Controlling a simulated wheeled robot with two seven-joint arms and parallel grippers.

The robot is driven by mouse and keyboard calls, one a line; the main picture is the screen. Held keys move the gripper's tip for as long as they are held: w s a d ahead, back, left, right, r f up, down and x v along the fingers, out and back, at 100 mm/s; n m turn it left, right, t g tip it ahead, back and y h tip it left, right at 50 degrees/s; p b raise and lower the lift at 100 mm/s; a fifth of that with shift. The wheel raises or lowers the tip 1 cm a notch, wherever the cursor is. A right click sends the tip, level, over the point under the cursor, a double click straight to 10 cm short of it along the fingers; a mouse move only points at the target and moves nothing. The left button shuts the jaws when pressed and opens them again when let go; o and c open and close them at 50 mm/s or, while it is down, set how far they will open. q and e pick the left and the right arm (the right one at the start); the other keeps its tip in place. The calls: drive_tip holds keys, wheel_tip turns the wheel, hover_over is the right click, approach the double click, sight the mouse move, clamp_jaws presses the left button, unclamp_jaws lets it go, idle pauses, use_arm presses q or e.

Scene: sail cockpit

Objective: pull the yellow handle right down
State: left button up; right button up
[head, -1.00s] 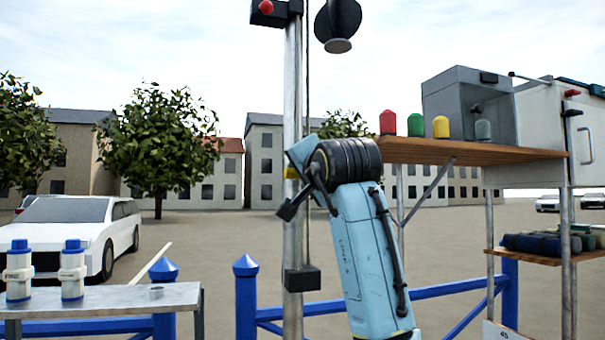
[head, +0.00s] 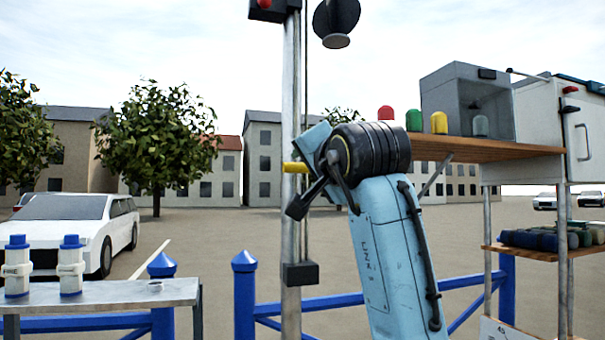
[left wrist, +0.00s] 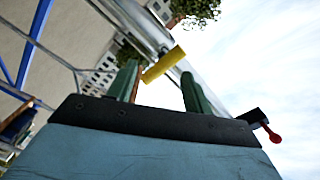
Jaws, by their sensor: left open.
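The yellow handle (head: 295,167) sticks out sideways from the upright metal pole (head: 291,120), about halfway up the part in view. My left gripper is just right of the pole, with its fingers largely hidden behind my black wrist in the head view. In the left wrist view, the left gripper (left wrist: 158,70) is open. The yellow handle (left wrist: 163,65) shows between its two green fingers, near the left one's tip. I cannot tell whether it touches. My right gripper is not in view.
A black block (head: 300,274) sits low on the pole, and a dark box with a red knob (head: 264,4) is at its top. A wooden shelf (head: 500,147) with coloured caps stands right. A bench (head: 120,295) with two white-and-blue bottles stands left. Blue railing (head: 245,300) runs behind.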

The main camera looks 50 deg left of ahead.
use_arm(q)
drive_tip(key=v, duration=0.7)
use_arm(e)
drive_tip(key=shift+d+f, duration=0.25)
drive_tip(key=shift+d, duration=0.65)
use_arm(q)
drive_tip(key=shift+d, duration=0.15)
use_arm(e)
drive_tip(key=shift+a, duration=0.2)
